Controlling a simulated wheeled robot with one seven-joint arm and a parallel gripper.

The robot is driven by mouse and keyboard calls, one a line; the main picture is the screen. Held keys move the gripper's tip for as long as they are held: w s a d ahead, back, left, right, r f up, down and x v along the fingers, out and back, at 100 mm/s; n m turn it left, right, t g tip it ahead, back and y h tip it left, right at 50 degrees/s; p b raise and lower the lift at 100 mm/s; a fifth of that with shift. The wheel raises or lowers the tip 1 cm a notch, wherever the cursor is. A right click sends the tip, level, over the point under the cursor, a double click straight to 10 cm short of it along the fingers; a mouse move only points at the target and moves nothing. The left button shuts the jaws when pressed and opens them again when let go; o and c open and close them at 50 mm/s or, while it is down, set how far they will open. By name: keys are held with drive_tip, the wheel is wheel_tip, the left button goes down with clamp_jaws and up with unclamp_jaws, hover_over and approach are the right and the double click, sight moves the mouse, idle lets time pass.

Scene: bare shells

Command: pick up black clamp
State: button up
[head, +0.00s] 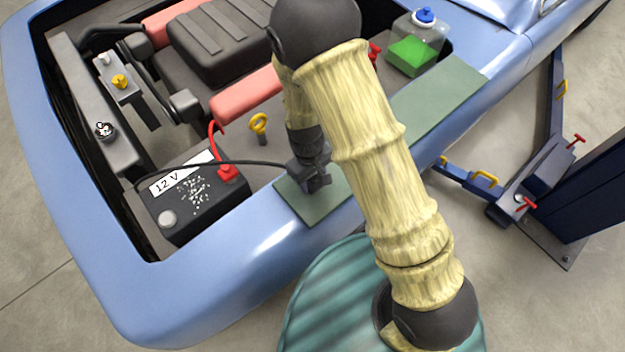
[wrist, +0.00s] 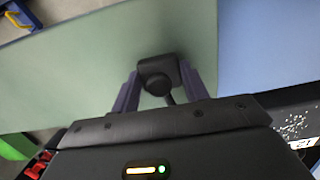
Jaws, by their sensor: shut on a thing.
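The black clamp (wrist: 160,73) sits between the two fingers of my gripper (wrist: 160,90) in the wrist view, with a short dark cable leading back under the gripper body. My gripper (head: 316,183) is shut on the clamp, over the near end of the green mat on the car's fender. In the head view the clamp itself is hard to tell apart from the dark gripper. A black cable (head: 240,162) runs from the gripper area left across the battery. I cannot tell whether the clamp touches the mat.
The battery (head: 200,200) marked 12 V, with a red clamp (head: 228,173) on it, is left of my gripper. The green mat (head: 437,105) extends up right. A yellow dipstick ring (head: 259,124) and a green-filled bottle (head: 412,50) stand in the engine bay.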

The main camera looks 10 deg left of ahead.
wheel_tip(320, 180, up, 9)
drive_tip(key=shift+f+b, duration=0.1)
drive_tip(key=shift+b, duration=0.7)
